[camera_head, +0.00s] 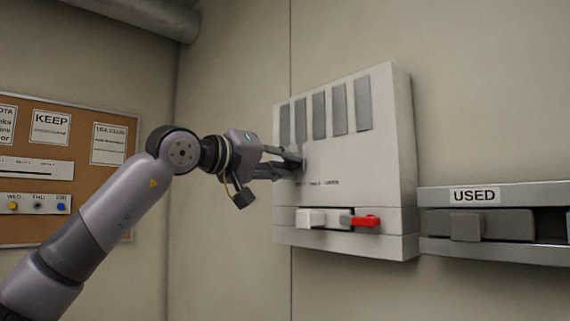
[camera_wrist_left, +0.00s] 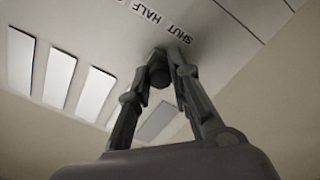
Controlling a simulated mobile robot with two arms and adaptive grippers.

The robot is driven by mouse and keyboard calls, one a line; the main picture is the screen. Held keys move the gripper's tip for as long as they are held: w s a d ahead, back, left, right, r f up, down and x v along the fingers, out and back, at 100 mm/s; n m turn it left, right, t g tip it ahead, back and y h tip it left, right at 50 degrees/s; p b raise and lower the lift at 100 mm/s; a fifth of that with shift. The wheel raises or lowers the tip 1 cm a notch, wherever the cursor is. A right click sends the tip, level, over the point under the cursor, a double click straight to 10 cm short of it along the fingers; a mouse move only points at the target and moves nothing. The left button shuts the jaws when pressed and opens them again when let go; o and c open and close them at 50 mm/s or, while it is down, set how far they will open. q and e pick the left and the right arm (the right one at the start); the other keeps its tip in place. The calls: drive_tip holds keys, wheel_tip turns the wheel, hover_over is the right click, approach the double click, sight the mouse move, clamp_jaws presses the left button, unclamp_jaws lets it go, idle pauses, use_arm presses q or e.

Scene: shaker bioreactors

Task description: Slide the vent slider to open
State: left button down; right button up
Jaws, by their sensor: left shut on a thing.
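The vent panel (camera_head: 395,170) is a pale box on the wall with several grey louvre slots in its upper part. My left gripper (camera_head: 299,164) reaches its left side from the left, below the slots. In the left wrist view the gripper (camera_wrist_left: 162,58) is shut on a dark round slider knob (camera_wrist_left: 157,74), close to the SHUT label (camera_wrist_left: 173,33). The HALF label (camera_wrist_left: 149,12) lies further along. In the head view the small labels (camera_head: 316,183) sit just below the gripper, and the fingers mostly hide the knob. My right gripper is not in view.
Below the labels, the panel's lower ledge holds a white block (camera_head: 311,218) and a red handle (camera_head: 366,221). A grey rack marked USED (camera_head: 474,196) is on the wall to the right. A cork notice board (camera_head: 80,150) hangs at the left, behind my left arm.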

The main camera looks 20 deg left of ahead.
use_arm(q)
drive_tip(key=shift+d+f, duration=0.1)
drive_tip(key=shift+d, duration=0.15)
drive_tip(key=s+d+b, duration=0.1)
drive_tip(key=d, duration=0.1)
drive_tip(key=s+d, duration=0.1)
drive_tip(key=d, duration=0.2)
drive_tip(key=s+d+b, duration=0.1)
drive_tip(key=d, duration=0.1)
drive_tip(key=shift+s+d+b, duration=0.1)
drive_tip(key=shift+d+b, duration=0.15)
drive_tip(key=shift+b, duration=0.05)
drive_tip(key=shift+a, duration=0.2)
drive_tip(key=c, duration=1.9)
unclamp_jaws()
drive_tip(key=shift+c, duration=0.2)
drive_tip(key=o, duration=0.4)
drive_tip(key=shift+d, duration=0.2)
drive_tip(key=shift+o, duration=0.4)
drive_tip(key=shift+a, duration=0.1)
drive_tip(key=shift+a, duration=0.1)
